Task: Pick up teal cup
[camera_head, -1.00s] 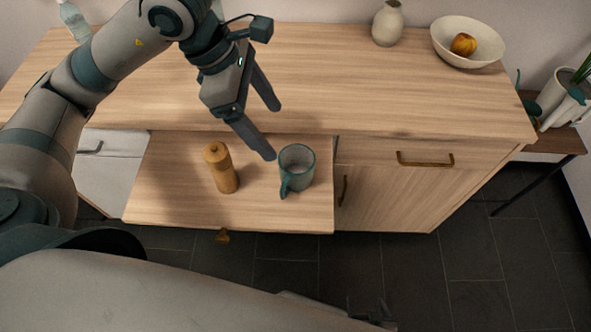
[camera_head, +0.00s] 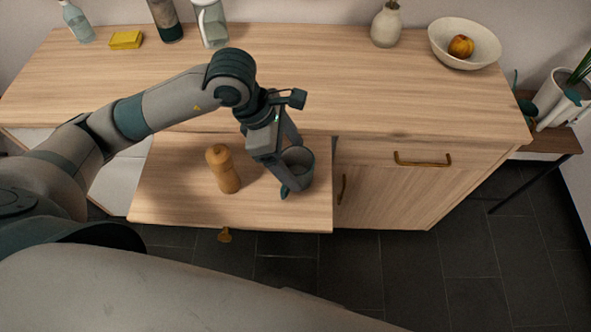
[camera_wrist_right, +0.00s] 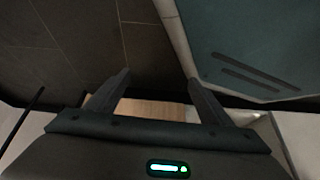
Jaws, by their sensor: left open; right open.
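The teal cup (camera_head: 304,174) stands upright on the pulled-out lower board (camera_head: 180,206) in the head view. My left gripper (camera_head: 293,165) is open and low at the cup, with one finger in front of the cup's left side and the other towards its back rim. The fingers and the gripper body hide part of the cup and its handle; I cannot tell whether they touch it. My right gripper (camera_wrist_right: 155,88) is open and empty in the right wrist view, with dark floor tiles beyond it.
A wooden pepper mill (camera_head: 223,168) stands just left of the cup. The countertop (camera_head: 370,85) behind holds a vase (camera_head: 387,25), a bowl (camera_head: 487,52) with a fruit, a yellow sponge (camera_head: 126,40), bottles and a glass pitcher (camera_head: 212,25). The counter's middle is clear.

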